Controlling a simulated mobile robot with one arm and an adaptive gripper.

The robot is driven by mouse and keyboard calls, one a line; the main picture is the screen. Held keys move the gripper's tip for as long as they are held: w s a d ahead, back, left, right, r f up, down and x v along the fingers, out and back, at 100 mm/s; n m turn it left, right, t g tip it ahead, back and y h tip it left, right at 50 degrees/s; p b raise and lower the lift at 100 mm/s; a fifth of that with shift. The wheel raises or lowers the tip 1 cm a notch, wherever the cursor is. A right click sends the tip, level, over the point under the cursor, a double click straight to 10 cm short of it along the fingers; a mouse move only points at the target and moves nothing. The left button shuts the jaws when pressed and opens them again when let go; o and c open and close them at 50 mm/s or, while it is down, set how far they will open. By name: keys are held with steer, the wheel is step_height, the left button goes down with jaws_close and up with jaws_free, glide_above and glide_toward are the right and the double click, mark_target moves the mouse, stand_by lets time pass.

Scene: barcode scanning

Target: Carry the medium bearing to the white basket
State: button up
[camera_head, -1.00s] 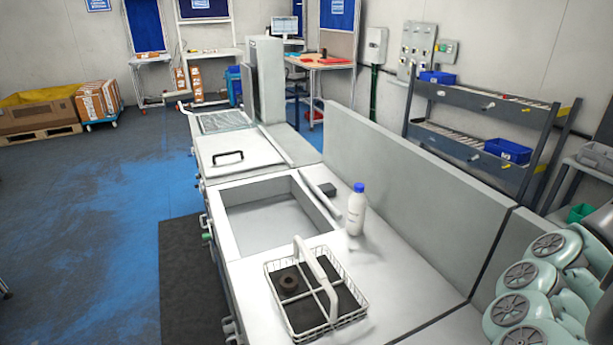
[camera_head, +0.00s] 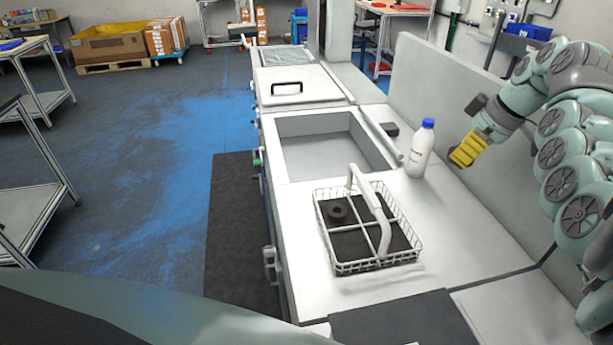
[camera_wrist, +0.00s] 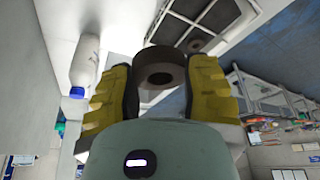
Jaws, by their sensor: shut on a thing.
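My gripper (camera_head: 468,150) has yellow fingers and hangs over the right side of the counter, behind and right of the white basket. In the wrist view my gripper (camera_wrist: 160,90) is shut on a dark brown ring, the medium bearing (camera_wrist: 160,57), held between both fingers. The held bearing does not show clearly in the head view. The white wire basket (camera_head: 343,265) stands on the counter with its handle up. It also shows upside down at the top of the wrist view (camera_wrist: 170,28). Another dark bearing (camera_head: 337,212) lies in its left far compartment.
A white bottle with a blue cap (camera_head: 421,150) stands between the basket and my gripper; it also shows in the wrist view (camera_wrist: 84,60). A sink (camera_head: 325,150) lies behind the basket. A low wall (camera_head: 440,90) borders the counter on the right.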

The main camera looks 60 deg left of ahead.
steer(key=s+a+f+n+g+h+b, duration=0.1)
steer(key=s+a+f+n+b, duration=0.15)
steer(key=s+n, duration=0.2)
steer(key=s+a+f+n+g+h+b, duration=0.1)
steer(key=s+a+f+n+g, duration=0.15)
steer(key=s+n, duration=0.2)
steer(key=shift+t, duration=0.45)
steer(key=f+b, duration=0.1)
steer(key=f, duration=0.2)
steer(key=f+b, duration=0.1)
steer(key=f, duration=0.3)
steer(key=f+b, duration=0.1)
steer(key=f, duration=0.3)
steer(key=shift+s+a, duration=0.25)
steer(key=shift+s, duration=0.1)
step_height(320, 180, down, 2)
steer(key=shift+f+p, duration=0.1)
steer(key=shift+p, duration=0.5)
steer(key=shift+f, duration=2.35)
steer(key=shift+w+f, duration=0.1)
steer(key=shift+f, duration=0.05)
steer(key=shift+f, duration=0.1)
steer(key=o, duration=1.2)
